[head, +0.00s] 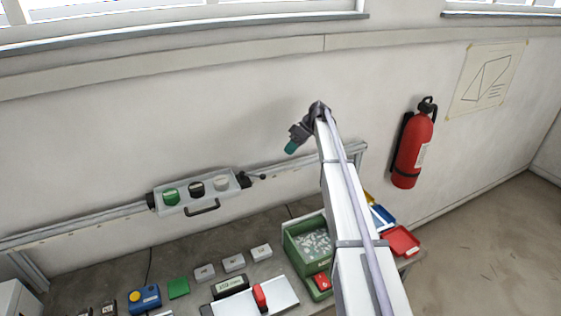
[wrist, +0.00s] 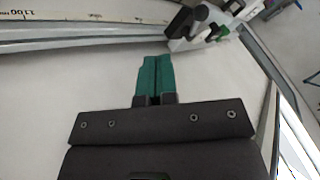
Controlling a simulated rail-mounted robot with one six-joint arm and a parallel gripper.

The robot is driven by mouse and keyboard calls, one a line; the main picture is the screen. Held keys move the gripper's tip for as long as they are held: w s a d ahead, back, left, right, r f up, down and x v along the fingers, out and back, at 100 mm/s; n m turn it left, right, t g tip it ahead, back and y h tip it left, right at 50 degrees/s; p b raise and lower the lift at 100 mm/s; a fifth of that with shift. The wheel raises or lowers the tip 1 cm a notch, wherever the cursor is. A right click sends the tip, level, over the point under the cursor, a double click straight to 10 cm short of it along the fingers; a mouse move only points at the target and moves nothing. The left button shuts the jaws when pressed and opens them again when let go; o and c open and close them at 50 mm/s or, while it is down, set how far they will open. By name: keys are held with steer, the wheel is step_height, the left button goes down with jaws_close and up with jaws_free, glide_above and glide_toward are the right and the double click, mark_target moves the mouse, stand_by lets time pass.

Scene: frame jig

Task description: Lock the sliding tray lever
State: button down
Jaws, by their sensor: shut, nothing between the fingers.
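The sliding tray (head: 183,209), light grey with a dark handle on its front, hangs on a wall rail in the head view. It holds a green, a black and a white round-topped item. A dark lever (head: 257,177) sticks out to the right from the dark block at the tray's right end. My gripper (head: 290,148) is up and to the right of the lever, apart from it. In the wrist view its teal fingers (wrist: 155,75) are together and empty. A white part with dark and green pieces (wrist: 205,22), probably the tray's end, shows beyond them.
The metal rail (head: 95,220) runs along the wall, with a scale in the wrist view (wrist: 75,18). Below, the bench holds a green bin (head: 294,238), a red tray (head: 400,241) and several small parts. A fire extinguisher (head: 412,150) hangs right of my arm.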

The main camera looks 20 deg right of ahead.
steer(key=s+a+f+b, duration=0.3)
steer(key=a+f+b, duration=0.2)
steer(key=a, duration=0.4)
steer(key=shift+f+b, duration=0.4)
steer(key=shift+f, duration=0.3)
steer(key=shift+s+d, duration=0.1)
steer(key=shift+s, duration=0.15)
steer(key=shift+s+m, duration=0.1)
steer(key=shift+m, duration=0.2)
